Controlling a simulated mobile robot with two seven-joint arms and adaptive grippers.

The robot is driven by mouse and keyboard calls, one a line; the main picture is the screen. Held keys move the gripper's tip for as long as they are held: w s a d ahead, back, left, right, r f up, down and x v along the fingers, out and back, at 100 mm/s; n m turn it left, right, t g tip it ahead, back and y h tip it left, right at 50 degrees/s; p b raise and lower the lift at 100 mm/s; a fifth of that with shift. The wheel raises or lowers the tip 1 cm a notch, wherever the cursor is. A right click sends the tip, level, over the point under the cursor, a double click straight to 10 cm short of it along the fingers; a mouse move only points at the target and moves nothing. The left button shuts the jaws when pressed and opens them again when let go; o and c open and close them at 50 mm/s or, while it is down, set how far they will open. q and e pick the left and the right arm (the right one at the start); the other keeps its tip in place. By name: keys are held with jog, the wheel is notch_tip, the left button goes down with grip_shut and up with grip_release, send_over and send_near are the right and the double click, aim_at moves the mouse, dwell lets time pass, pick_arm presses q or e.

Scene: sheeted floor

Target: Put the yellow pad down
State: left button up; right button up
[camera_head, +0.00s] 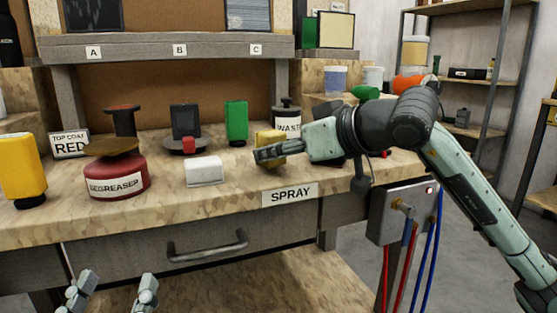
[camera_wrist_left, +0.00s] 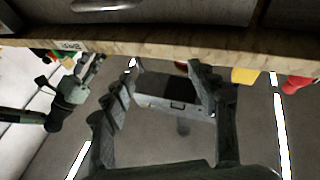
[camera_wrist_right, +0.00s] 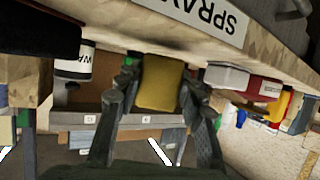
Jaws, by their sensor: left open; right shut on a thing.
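The yellow pad (camera_head: 268,136) is at the worktop behind the SPRAY label, partly hidden by my right gripper (camera_head: 266,152). In the right wrist view the yellow pad (camera_wrist_right: 160,82) is held between both fingers of my right gripper (camera_wrist_right: 160,88). I cannot tell whether its underside touches the worktop. My left gripper (camera_head: 112,292) is open and empty, low in front of the bench, below the drawer. In the left wrist view the fingers of my left gripper (camera_wrist_left: 163,80) are spread apart with nothing between them.
On the worktop (camera_head: 235,199) stand a white block (camera_head: 204,171), a red DEGREASER can (camera_head: 117,181), a green block (camera_head: 236,123), a red-and-black item (camera_head: 186,122), a WASTE canister (camera_head: 287,118) and a yellow bottle (camera_head: 22,166). A hose box (camera_head: 402,210) hangs at the right edge.

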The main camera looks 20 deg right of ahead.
jog(key=shift+f, duration=0.5)
pick_arm(q)
jog(key=shift+a+r, duration=0.1)
jog(key=shift+r, duration=0.1)
pick_arm(e)
jog(key=shift+f, duration=0.1)
jog(key=o, duration=1)
pick_arm(q)
jog(key=shift+s+a+r+t, duration=0.15)
jog(key=shift+r+t, duration=0.2)
jog(key=shift+t, duration=0.25)
